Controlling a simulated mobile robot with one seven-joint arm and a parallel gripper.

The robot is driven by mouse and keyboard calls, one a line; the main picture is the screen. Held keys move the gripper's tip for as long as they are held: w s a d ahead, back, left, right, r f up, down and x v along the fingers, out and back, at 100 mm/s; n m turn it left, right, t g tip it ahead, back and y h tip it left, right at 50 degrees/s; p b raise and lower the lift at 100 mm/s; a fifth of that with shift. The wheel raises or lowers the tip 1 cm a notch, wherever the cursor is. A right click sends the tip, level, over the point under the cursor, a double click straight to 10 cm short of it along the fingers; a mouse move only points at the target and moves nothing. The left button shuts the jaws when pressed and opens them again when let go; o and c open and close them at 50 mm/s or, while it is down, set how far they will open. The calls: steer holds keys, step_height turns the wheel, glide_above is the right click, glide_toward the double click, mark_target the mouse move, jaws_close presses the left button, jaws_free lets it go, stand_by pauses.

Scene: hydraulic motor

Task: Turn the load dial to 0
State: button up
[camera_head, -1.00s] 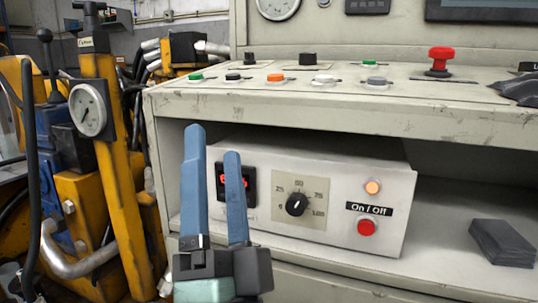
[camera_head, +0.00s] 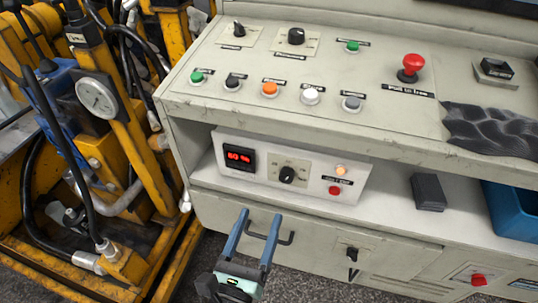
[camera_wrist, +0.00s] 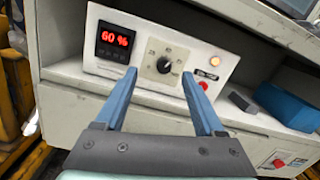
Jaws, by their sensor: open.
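The load dial, a black knob (camera_head: 287,174) on a pale scale plate, sits in the front of a white control box (camera_head: 318,187) on the console's shelf. In the wrist view the knob (camera_wrist: 164,65) has a light pointer mark aimed up and slightly right. A red display (camera_wrist: 114,42) left of it reads 60 %. My gripper (camera_head: 260,216) has two blue fingers spread apart with nothing between them. It is below the box in the head view, apart from the dial. In the wrist view the knob shows between and just above the fingertips (camera_wrist: 160,73).
A lit orange lamp (camera_head: 340,170) and a red button (camera_head: 335,190) are right of the dial. The console ledge with coloured buttons (camera_head: 269,89) overhangs the box. Yellow machinery (camera_head: 130,150) stands at the left.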

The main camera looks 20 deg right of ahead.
mark_target(285, 179)
steer(key=shift+m+g, duration=0.6)
steer(key=shift+m, duration=0.1)
steer(key=x, duration=0.4)
steer(key=f+x, duration=0.1)
steer(key=x, duration=0.3)
steer(key=d+x, duration=0.1)
steer(key=x, duration=0.2)
steer(key=shift+d+f, duration=0.25)
steer(key=shift+f, duration=0.05)
jaws_close()
